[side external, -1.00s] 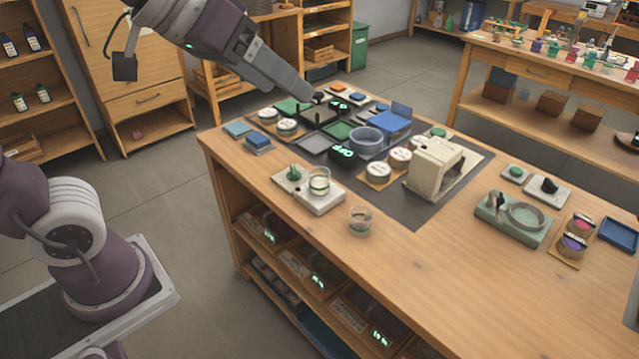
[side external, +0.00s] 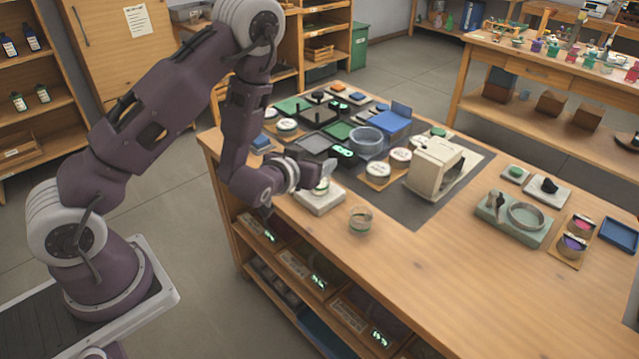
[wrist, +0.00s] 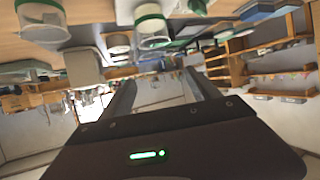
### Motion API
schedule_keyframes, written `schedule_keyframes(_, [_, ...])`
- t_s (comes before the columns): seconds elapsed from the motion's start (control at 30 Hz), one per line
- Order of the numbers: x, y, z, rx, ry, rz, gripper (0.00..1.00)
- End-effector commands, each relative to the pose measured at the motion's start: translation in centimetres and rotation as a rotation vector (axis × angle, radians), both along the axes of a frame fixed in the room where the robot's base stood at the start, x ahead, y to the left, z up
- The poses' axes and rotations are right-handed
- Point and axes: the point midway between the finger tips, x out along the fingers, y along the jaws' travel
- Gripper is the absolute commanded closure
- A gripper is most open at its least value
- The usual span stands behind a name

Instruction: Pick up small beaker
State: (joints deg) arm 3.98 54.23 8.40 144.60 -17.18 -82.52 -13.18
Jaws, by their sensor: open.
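One small glass beaker (side external: 322,188) stands upright on a pale stand (side external: 322,203) near the table's front edge. My gripper (side external: 322,170) is beside it and partly hides it in the side external view. A second glass beaker (side external: 360,219) stands on bare wood to the right of the stand. The pictures do not settle which beaker is meant. The wrist view is upside down. There my open gripper (wrist: 160,80) has nothing between its fingers, and a beaker with a green band (wrist: 152,28) lies beyond them. Another glass vessel (wrist: 42,22) is at the upper left.
A cream machine (side external: 432,165) stands behind the beakers on a dark mat. White-lidded jars (side external: 378,170) and a clear round tub (side external: 366,141) are near it. The wooden table (side external: 430,280) is clear in front and right of the loose beaker.

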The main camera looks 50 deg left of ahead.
Motion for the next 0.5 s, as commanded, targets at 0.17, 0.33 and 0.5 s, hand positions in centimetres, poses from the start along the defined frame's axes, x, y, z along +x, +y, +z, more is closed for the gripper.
schedule_keyframes(0.17, [0.0,-0.2,-7.3,0.003,0.000,-0.006,0.30])
schedule_keyframes(0.33, [1.0,0.3,-8.9,0.004,-0.006,-0.003,0.30])
schedule_keyframes(0.5, [3.5,1.6,-9.2,0.004,-0.009,-0.001,0.30])
